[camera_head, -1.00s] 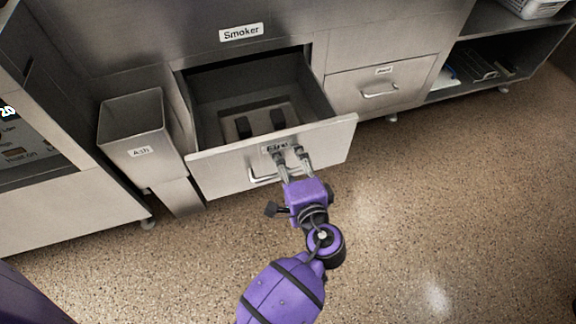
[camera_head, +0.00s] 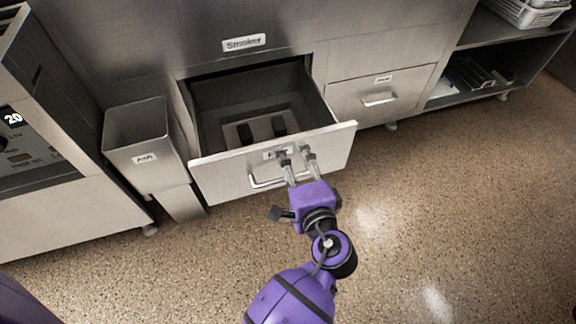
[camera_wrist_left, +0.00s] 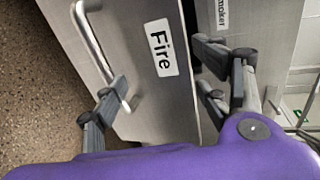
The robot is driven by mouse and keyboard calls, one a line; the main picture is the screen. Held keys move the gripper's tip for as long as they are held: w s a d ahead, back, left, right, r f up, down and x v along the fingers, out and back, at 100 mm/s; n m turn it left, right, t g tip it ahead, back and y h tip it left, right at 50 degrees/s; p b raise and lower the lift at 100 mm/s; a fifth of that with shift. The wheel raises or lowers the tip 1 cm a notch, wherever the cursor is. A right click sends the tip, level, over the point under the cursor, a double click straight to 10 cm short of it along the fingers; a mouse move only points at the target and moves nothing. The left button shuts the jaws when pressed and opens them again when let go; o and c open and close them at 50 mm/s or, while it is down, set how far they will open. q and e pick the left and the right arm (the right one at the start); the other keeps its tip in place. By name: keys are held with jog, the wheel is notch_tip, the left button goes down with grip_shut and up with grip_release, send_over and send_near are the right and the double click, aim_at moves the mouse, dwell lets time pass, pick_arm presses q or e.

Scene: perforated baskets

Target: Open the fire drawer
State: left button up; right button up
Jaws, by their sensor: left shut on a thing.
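The fire drawer (camera_head: 225,178) is a grey metal drawer under the "Smoker" label, pulled well out, with its inside showing. Its "Fire" label is partly covered by my fingers in the head view and reads clearly in the left wrist view (camera_wrist_left: 161,48). The bar handle (camera_head: 262,184) is on its front; it also shows in the left wrist view (camera_wrist_left: 92,40). My left gripper (camera_head: 295,154) is at the drawer front and shut on the drawer, its fingers well apart. One finger is beside the handle's end, the other near the front's top edge. The exact contact is unclear. My right gripper is not in view.
An "Ash" bin (camera_head: 143,158) stands left of the drawer. A second, closed drawer (camera_head: 350,97) is to the right. An open shelf (camera_head: 470,95) stands further right, with a white perforated basket (camera_head: 530,12) on top. The speckled floor in front is clear.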

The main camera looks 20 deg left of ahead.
pick_arm(q)
jog(key=shift+s+d, duration=0.15)
jog(key=shift+s, duration=0.35)
jog(key=c, duration=0.4)
jog(key=shift+f+p+v, duration=0.2)
jog(key=shift+p+v, duration=0.1)
jog(key=shift+v, duration=0.75)
jog(key=shift+f+p+v, duration=0.15)
jog(key=shift+p+v, duration=0.1)
jog(key=shift+v, duration=0.75)
jog(key=shift+f+p+v, duration=0.2)
jog(key=shift+p+v, duration=0.1)
jog(key=shift+v, duration=0.75)
jog(key=shift+s, duration=0.15)
